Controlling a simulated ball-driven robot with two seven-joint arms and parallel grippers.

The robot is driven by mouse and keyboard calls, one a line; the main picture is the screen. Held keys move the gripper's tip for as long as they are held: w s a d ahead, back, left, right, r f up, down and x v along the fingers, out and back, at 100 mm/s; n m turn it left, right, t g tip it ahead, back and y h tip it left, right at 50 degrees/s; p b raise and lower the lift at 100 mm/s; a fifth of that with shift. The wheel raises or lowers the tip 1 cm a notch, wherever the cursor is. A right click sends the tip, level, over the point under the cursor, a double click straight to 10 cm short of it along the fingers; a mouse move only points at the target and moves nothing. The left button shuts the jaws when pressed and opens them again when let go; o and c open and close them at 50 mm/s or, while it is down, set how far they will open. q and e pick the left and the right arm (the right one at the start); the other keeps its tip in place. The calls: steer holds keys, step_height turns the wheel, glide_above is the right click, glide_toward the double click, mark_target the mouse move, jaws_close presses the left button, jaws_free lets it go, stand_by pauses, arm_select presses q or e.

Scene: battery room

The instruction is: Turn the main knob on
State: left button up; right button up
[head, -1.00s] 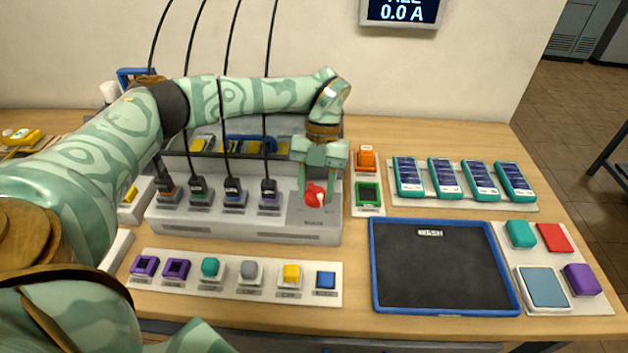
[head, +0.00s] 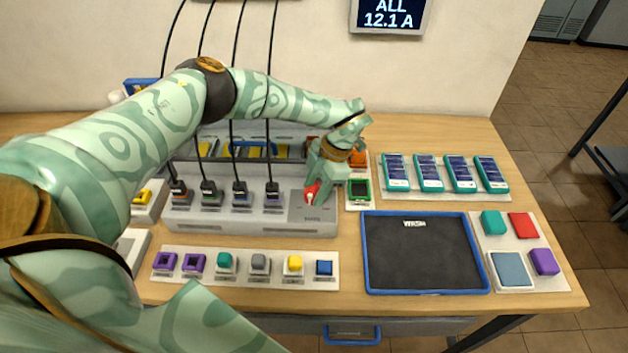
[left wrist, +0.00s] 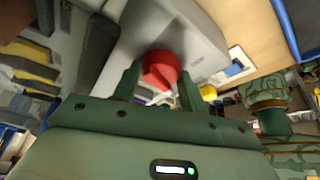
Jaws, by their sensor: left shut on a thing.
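The red main knob (head: 311,193) sits at the right end of the grey charger unit (head: 250,222). My left gripper (head: 318,186) is shut on the knob, with its wrist tilted over to the right. In the left wrist view the red knob (left wrist: 160,69) lies between the two green fingers. The wall display (head: 391,14) reads "ALL 12.1 A". My right gripper does not show.
Black cables run up from plugs along the charger unit. A row of coloured buttons (head: 260,263) lies in front. A blue-rimmed dark tray (head: 487,275), several teal battery packs (head: 427,173) and a white board with coloured blocks (head: 528,283) lie to the right.

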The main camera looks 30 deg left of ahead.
arm_select(q)
steer(key=m+t+p, duration=0.1)
steer(key=m+p, duration=0.1)
steer(key=m, duration=0.1)
steer(key=shift+r+m+y+p, duration=0.15)
steer(key=shift+m+y+p, duration=0.15)
steer(key=shift+y, duration=0.1)
steer(key=shift+d+m+p, duration=0.1)
steer(key=shift+m+p, duration=0.25)
steer(key=shift+m, duration=0.25)
steer(key=shift+t, duration=0.3)
steer(key=shift+s, duration=0.1)
steer(key=o, duration=1)
steer(key=shift+c, duration=0.2)
steer(key=v, duration=1.6)
steer(key=shift+d+y+p, duration=0.3)
steer(key=shift+d+p, duration=0.05)
steer(key=shift+d, duration=0.05)
steer(key=shift+f, duration=0.2)
